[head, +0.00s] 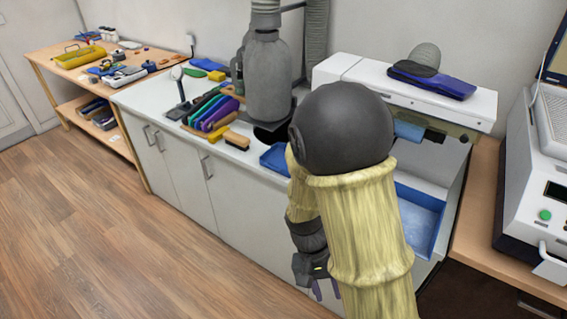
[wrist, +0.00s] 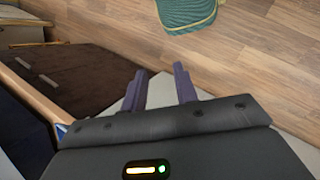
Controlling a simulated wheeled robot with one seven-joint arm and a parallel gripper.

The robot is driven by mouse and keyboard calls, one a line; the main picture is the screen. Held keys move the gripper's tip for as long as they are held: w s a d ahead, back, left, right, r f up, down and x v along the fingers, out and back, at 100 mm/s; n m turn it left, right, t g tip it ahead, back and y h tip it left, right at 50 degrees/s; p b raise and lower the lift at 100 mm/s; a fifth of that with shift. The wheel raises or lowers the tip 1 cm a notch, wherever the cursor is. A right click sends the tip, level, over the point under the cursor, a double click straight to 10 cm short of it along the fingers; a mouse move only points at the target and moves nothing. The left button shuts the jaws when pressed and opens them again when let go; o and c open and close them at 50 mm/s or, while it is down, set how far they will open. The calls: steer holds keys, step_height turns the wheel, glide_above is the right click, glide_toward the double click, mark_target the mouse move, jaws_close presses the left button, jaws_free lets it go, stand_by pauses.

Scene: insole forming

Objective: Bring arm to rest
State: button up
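My gripper (head: 327,290) hangs low in front of the white cabinets, beside my sleeved arm in the head view. In the wrist view its two purple fingers (wrist: 160,76) stand apart with nothing between them, so it is open and empty. It points down toward the wooden floor (wrist: 240,60). My arm is bent, with its dark round joint high in front of the bench and its yellowish sleeve covering much of the blue tray (head: 421,215) behind it.
The white bench (head: 150,97) carries a rack of colored insoles (head: 212,112) and a grey machine (head: 268,80). A white machine (head: 535,130) stands at right. A green, yellow-edged item (wrist: 188,12) shows near the floor in the wrist view. The floor at left is clear.

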steer(key=w+d+r+t+y, duration=0.1)
steer(key=w+d+r+t, duration=0.1)
steer(key=r, duration=0.3)
steer(key=w+d+r+t+y+p, duration=0.1)
steer(key=d+r+t+y, duration=0.1)
steer(key=r, duration=0.4)
steer(key=d+t, duration=0.1)
steer(key=t, duration=0.1)
steer(key=shift+w+d+n+t, duration=0.25)
steer(key=shift+w+n+t, duration=0.05)
steer(key=shift+w+n, duration=0.1)
